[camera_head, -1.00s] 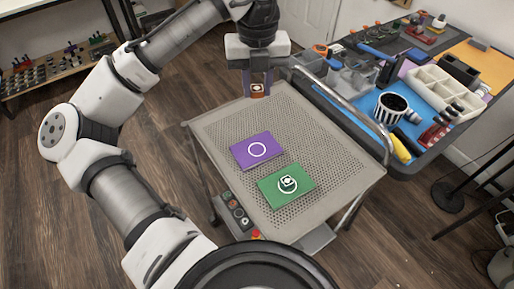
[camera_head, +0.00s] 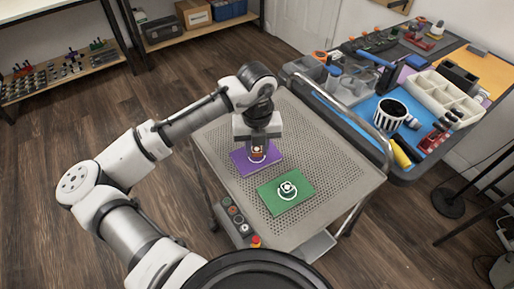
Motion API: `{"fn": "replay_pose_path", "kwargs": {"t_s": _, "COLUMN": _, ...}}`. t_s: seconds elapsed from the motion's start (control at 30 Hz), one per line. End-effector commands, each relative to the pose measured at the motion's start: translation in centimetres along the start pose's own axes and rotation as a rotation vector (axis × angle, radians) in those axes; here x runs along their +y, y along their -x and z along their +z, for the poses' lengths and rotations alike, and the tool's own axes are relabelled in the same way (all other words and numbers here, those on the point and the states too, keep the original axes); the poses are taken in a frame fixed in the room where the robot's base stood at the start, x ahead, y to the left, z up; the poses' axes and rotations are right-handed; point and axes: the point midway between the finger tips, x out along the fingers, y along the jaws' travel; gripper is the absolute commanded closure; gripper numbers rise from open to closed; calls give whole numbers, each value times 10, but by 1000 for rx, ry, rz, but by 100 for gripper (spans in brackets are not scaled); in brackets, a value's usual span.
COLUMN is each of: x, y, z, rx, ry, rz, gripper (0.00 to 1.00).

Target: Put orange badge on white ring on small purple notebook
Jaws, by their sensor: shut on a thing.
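My gripper (camera_head: 258,152) is shut on the orange badge (camera_head: 257,148) and points down over the small purple notebook (camera_head: 242,166). The badge has a pale mark on its face. The notebook lies flat on the perforated cart top. Its white ring (camera_head: 258,159) shows only in part, below the badge; the fingers and badge hide the rest. The badge is at or just above the ring; I cannot tell whether it touches.
A green notebook (camera_head: 299,199) with a white ring and a small badge-like piece (camera_head: 288,187) lies just right and nearer on the cart (camera_head: 320,150). The cart's right side is clear. A workbench with a striped mug (camera_head: 391,112) stands at the right.

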Motion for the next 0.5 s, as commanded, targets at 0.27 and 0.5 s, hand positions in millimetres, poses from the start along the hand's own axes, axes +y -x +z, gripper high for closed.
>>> {"fn": "replay_pose_path", "kwargs": {"t_s": 0.27, "x": 0, "y": -10, "z": 0, "rx": -1, "ry": 0, "rz": 0, "gripper": 93}}
{"fn": "replay_pose_path", "kwargs": {"t_s": 0.5, "x": 0, "y": -13, "z": 0, "rx": -1, "ry": 0, "rz": 0, "gripper": 64}}
